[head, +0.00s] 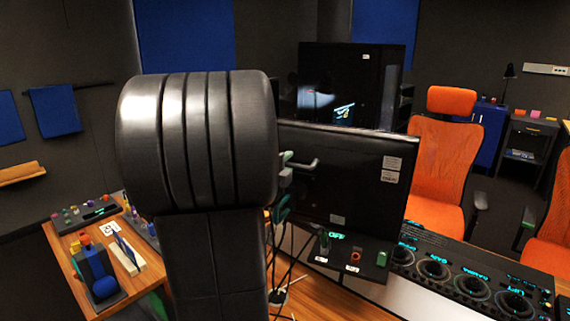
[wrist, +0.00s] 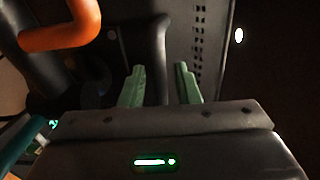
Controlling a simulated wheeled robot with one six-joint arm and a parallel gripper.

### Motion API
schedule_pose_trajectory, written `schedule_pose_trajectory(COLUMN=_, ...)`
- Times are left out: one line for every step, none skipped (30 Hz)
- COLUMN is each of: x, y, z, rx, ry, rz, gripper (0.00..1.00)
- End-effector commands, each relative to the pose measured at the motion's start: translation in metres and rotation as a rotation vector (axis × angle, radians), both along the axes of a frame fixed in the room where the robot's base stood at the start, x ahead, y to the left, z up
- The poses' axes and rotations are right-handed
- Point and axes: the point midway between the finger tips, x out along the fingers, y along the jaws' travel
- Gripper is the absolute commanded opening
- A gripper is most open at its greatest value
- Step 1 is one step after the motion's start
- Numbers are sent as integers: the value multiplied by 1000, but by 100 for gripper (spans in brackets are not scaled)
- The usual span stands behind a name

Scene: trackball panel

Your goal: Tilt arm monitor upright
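The arm monitor (head: 345,185) is a dark flat screen with white labels, right of my arm in the head view. It looks tilted slightly; its exact angle is hard to judge. A grey handle (head: 303,163) sticks out at its left edge. Gaps show on both sides of the bar. A vented dark panel (wrist: 200,45) is behind.
An orange curved bar (wrist: 65,28) is close at upper left in the wrist view. A control console (head: 465,275) with round dials stands at right, orange chairs (head: 440,165) behind it. A wooden desk (head: 110,265) with controls is at left. Cables hang below the monitor.

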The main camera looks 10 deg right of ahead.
Motion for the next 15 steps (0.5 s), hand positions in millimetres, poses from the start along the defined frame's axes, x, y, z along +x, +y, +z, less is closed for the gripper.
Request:
schedule_pose_trajectory(x=0, y=0, z=0, rx=0, ry=0, rz=0, gripper=29)
schedule_pose_trajectory(x=0, y=0, z=0, rx=0, ry=0, rz=0, gripper=29)
schedule_pose_trajectory(x=0, y=0, z=0, rx=0, ry=0, rz=0, gripper=29)
schedule_pose_trajectory(x=0, y=0, z=0, rx=0, ry=0, rz=0, gripper=29)
schedule_pose_trajectory(x=0, y=0, z=0, rx=0, ry=0, rz=0, gripper=29)
schedule_pose_trajectory(x=0, y=0, z=0, rx=0, ry=0, rz=0, gripper=25)
schedule_pose_trajectory(x=0, y=0, z=0, rx=0, ry=0, rz=0, gripper=19)
schedule_pose_trajectory(x=0, y=0, z=0, rx=0, ry=0, rz=0, gripper=14)
schedule_pose_trajectory(x=0, y=0, z=0, rx=0, ry=0, rz=0, gripper=6)
schedule_pose_trajectory(x=0, y=0, z=0, rx=0, ry=0, rz=0, gripper=0)
schedule_pose_trajectory(x=0, y=0, z=0, rx=0, ry=0, rz=0, gripper=0)
schedule_pose_trajectory(x=0, y=0, z=0, rx=0, ry=0, rz=0, gripper=0)
schedule_pose_trajectory(x=0, y=0, z=0, rx=0, ry=0, rz=0, gripper=0)
schedule_pose_trajectory(x=0, y=0, z=0, rx=0, ry=0, rz=0, gripper=0)
schedule_pose_trajectory(x=0, y=0, z=0, rx=0, ry=0, rz=0, gripper=0)
